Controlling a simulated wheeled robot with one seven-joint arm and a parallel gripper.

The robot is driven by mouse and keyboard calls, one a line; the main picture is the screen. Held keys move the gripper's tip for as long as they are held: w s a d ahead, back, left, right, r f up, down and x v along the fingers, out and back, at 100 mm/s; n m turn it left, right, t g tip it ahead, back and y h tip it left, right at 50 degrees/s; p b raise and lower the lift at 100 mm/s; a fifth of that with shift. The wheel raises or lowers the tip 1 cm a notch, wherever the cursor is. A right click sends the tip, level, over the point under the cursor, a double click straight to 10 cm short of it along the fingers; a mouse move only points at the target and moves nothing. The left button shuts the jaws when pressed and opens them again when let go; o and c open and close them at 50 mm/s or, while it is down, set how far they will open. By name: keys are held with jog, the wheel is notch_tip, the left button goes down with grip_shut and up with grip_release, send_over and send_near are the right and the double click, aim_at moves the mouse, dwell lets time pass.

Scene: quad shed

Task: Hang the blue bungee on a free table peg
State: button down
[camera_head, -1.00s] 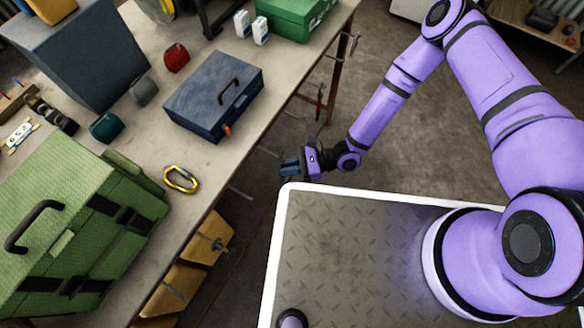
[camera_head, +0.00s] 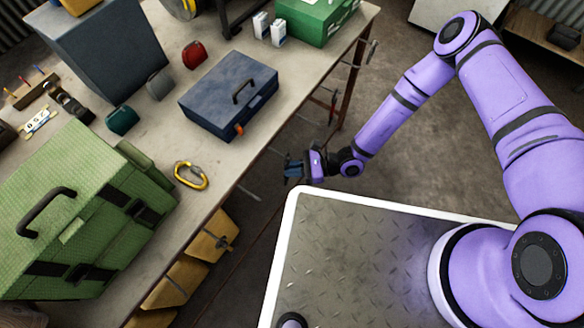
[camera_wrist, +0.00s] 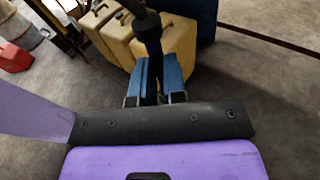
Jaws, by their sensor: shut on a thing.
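My gripper (camera_head: 292,170) is beside the workbench's front edge, above the floor gap between bench and my base. In the wrist view, its blue fingers (camera_wrist: 156,82) are closed around a dark, navy-looking cord (camera_wrist: 150,35), which I take to be the blue bungee. The cord runs up and away from the fingers; its far end is out of frame. Thin metal pegs stick out of the workbench (camera_head: 283,105) front edge. One bare peg (camera_head: 249,192) is left of my gripper.
Yellow jerry cans (camera_wrist: 168,45) stand under the bench, close beyond the fingers in the wrist view. On the bench are a green case (camera_head: 85,215), a blue toolbox (camera_head: 215,90) and a yellow carabiner (camera_head: 191,176). Open floor lies right of the bench.

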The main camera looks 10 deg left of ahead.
jog(key=c, duration=1.1)
grip_release()
jog(key=v, duration=1.1)
jog(key=shift+f, duration=0.1)
